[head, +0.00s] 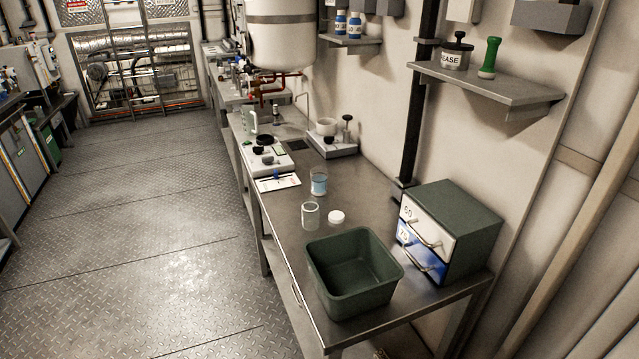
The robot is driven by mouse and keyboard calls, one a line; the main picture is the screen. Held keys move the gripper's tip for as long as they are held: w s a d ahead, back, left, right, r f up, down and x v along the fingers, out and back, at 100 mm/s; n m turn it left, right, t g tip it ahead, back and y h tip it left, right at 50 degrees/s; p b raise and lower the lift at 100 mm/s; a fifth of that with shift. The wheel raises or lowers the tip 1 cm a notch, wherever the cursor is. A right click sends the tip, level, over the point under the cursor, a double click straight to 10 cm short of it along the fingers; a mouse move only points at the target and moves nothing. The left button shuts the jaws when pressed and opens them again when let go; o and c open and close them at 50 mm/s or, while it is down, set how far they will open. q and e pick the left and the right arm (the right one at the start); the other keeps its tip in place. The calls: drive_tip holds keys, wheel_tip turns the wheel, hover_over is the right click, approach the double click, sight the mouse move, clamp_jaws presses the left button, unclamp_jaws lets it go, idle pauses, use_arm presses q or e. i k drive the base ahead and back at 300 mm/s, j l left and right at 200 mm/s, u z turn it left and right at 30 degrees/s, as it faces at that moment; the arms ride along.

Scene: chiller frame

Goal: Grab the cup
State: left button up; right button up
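Several cup-like things stand on the long metal workbench (285,215); I cannot tell which one is the task's cup. A clear, empty-looking glass container (310,216) stands near the bench's left edge, behind the green bin. A clear container with blue contents (319,182) stands just behind it. A small white round lid or dish (336,217) lies to the right of the clear glass. Farther back, a pale mug-like vessel (249,119) stands near the left edge, and a white bowl-like vessel (326,127) sits on a small device. Neither of my grippers shows.
An open, empty-looking dark green bin (320,296) stands at the bench's near end. A drawer box (473,228) stands to its right against the wall. A white device (282,160) and a clipboard-like sheet (278,184) lie farther back. The floor (150,230) left of the bench is clear.

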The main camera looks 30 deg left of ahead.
sight(318, 174)
drive_tip(key=i+j+z, duration=0.1)
drive_tip(key=j+z, duration=0.8)
drive_tip(key=l, duration=0.1)
